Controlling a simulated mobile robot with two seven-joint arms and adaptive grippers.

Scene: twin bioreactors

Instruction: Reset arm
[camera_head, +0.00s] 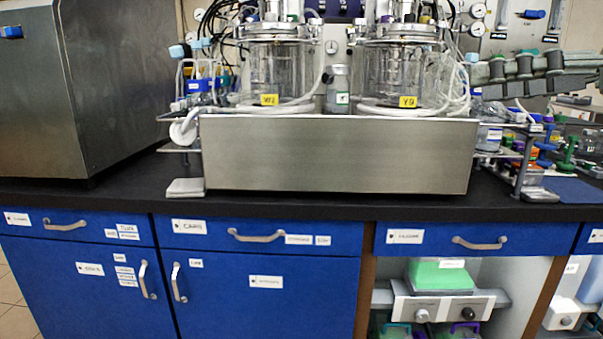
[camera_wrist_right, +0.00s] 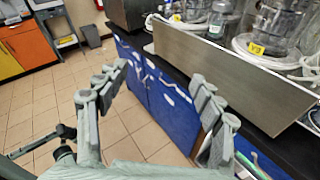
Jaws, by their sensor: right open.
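My right gripper (camera_head: 492,72) reaches in from the right edge of the head view, in front of the area beside the right glass vessel. In the right wrist view the right gripper (camera_wrist_right: 160,82) has its two grey-green fingers spread wide, with nothing between them but floor and blue cabinet behind. The left gripper is in neither view. Two glass bioreactor vessels stand behind a steel panel (camera_head: 340,153): the left vessel (camera_head: 280,68) and the right vessel (camera_head: 392,75), each with a yellow label.
A large steel box (camera_head: 90,90) stands on the black benchtop (camera_head: 100,199) at the left. Blue cabinets (camera_head: 265,290) with handles are below. Bottles, tubing and small racks crowd the bench's right end. In the wrist view the tiled floor (camera_wrist_right: 40,105) is open, with an orange cabinet (camera_wrist_right: 28,48) beyond.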

